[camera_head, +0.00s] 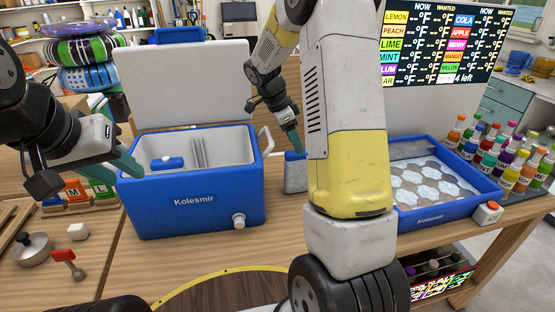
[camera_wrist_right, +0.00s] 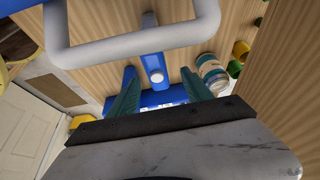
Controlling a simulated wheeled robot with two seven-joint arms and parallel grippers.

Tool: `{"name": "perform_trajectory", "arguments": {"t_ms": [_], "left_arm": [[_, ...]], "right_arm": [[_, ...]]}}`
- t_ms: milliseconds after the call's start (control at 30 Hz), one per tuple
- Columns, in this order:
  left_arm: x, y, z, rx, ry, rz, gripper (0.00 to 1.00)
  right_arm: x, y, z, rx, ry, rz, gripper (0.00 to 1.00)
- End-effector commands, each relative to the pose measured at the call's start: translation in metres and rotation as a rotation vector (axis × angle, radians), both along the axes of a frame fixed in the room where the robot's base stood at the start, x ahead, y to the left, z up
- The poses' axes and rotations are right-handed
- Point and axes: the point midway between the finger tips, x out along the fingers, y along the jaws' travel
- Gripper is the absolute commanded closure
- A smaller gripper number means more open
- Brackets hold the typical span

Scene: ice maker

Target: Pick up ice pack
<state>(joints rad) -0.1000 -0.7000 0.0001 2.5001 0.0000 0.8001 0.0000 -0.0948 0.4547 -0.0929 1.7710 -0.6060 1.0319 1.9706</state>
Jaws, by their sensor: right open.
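A blue and grey block (camera_head: 296,177), which looks like the ice pack, stands on the table just right of the cooler; my yellow arm hides part of its surroundings. My right gripper (camera_head: 292,148) points down over its top. In the right wrist view the open teal fingers (camera_wrist_right: 160,92) are on either side of a blue piece with a white round cap (camera_wrist_right: 156,76); I cannot tell whether they touch it. My left gripper (camera_head: 112,140) is at the left by the cooler's corner, its teal fingers apart with nothing visible between them.
The blue cooler (camera_head: 190,220) has its white lid (camera_head: 185,85) up and a small blue item (camera_head: 167,163) inside. Its white handle (camera_wrist_right: 135,42) is close to my right gripper. A blue ice tray (camera_head: 445,209) and several bottles (camera_head: 500,150) stand at the right.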

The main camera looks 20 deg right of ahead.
Motion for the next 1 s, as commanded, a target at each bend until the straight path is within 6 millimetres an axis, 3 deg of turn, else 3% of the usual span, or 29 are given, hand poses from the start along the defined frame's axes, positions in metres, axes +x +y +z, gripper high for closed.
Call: {"name": "perform_trajectory", "arguments": {"t_ms": [600,1000], "left_arm": [[0.000,0.000,0.000,0.000,0.000,0.000,0.64],[0.000,0.000,0.000,0.000,0.000,0.000,0.64]], "right_arm": [[-0.007,-0.027,-0.069,-0.001,0.001,-0.005,0.42],[-0.006,-0.028,-0.072,-0.001,-0.001,-0.003,0.42]]}}
